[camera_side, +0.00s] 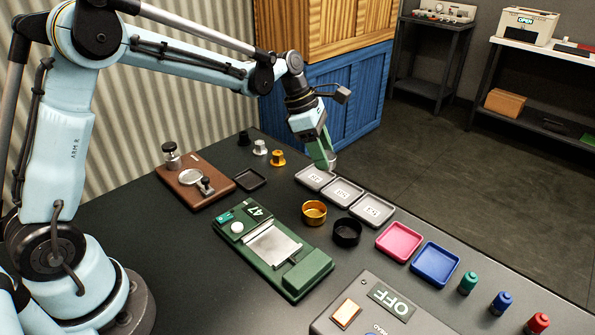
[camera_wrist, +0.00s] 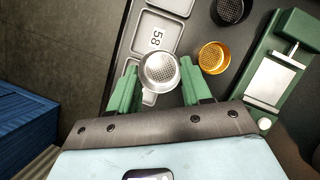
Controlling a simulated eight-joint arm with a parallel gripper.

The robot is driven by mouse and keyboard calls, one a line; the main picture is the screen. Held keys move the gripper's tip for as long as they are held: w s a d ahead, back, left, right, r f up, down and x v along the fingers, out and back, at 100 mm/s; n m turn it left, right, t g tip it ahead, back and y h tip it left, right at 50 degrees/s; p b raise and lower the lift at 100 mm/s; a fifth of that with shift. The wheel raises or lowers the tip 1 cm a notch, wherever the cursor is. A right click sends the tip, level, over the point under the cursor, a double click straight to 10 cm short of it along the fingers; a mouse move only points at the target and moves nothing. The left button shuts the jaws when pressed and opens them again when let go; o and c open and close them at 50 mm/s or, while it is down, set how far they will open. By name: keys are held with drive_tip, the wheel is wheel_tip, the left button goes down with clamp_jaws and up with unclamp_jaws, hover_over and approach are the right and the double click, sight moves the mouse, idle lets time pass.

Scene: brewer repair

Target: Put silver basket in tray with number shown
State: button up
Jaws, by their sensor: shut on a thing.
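My gripper (camera_side: 323,163) is shut on the silver basket (camera_wrist: 158,70), a round cup with a mesh floor, held between green fingers. In the side view the fingers mostly hide the basket. It is over or just above the far end of a row of three grey trays: the far tray (camera_side: 313,178), the middle tray (camera_side: 328,192) and the near tray (camera_side: 357,213). Each has a white number label; the side view labels are too small to read surely. In the wrist view one tray (camera_wrist: 140,38) reads 58, and the basket covers most of the tray below it. A green scale (camera_side: 285,262) displays 47.
A gold basket (camera_side: 314,212) and a black basket (camera_side: 346,232) stand beside the trays. Pink (camera_side: 399,242) and blue (camera_side: 435,263) trays sit to the right. A brown board (camera_side: 195,186) and several small tampers stand at the back left.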

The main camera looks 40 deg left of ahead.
drive_tip(key=w+a+f, duration=0.1)
drive_tip(key=a+f, duration=0.1)
drive_tip(key=a, duration=0.1)
drive_tip(key=w+a+f, duration=0.1)
drive_tip(key=a, duration=0.1)
drive_tip(key=shift+w+f, duration=0.25)
drive_tip(key=shift+w, duration=0.1)
drive_tip(key=shift+f, duration=2)
drive_tip(key=shift+f, duration=0.15)
drive_tip(key=o, duration=0.8)
drive_tip(key=shift+o, duration=0.2)
